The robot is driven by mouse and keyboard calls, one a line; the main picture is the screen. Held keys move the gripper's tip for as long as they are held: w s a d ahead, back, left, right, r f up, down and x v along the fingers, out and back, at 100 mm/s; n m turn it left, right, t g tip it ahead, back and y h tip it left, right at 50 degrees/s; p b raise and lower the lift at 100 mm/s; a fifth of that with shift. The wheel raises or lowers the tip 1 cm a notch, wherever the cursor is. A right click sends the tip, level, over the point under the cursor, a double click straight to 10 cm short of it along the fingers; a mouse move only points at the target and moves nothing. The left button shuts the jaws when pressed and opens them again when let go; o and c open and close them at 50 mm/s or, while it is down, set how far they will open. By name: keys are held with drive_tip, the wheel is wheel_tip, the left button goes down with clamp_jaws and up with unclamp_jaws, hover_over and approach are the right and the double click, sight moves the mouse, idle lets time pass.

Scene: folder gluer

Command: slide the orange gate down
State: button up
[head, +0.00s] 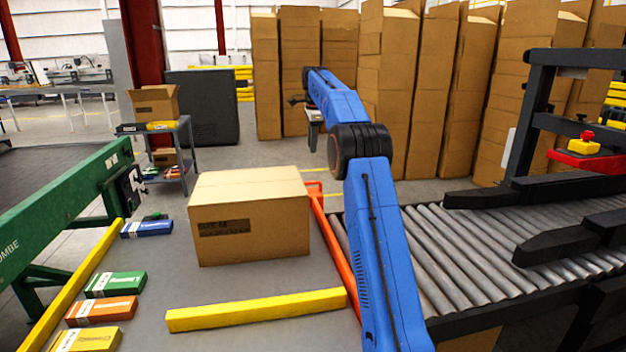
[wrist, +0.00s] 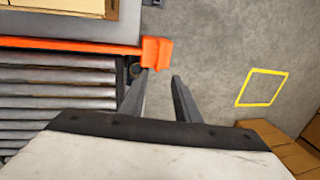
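The orange gate (head: 335,245) is a long bar between the grey table and the roller conveyor, partly hidden by my blue arm in the head view. In the wrist view the gate (wrist: 75,45) runs across the upper left and ends in a thicker orange block (wrist: 156,53). My gripper (wrist: 158,77) is open, its two dark fingers apart with grey floor showing between them. The fingertips appear just below the end block in that picture. I cannot tell whether they touch it. In the head view the fingers are not clear.
A closed cardboard box (head: 250,215) stands on the table left of the gate. A yellow bar (head: 255,310) lies in front of it. The roller conveyor (head: 470,260) is on the right, with a black frame (head: 530,120). Tall carton stacks (head: 390,90) stand behind.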

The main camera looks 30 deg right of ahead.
sight(311, 183)
drive_tip(key=w+f, duration=0.1)
drive_tip(key=f, duration=0.4)
drive_tip(key=w+f, duration=0.1)
drive_tip(key=f, duration=0.5)
drive_tip(key=w+f, duration=0.1)
drive_tip(key=f, duration=0.4)
drive_tip(key=shift+w+d+f, duration=0.1)
drive_tip(key=shift+d+f, duration=0.2)
drive_tip(key=shift+d, duration=0.1)
clamp_jaws()
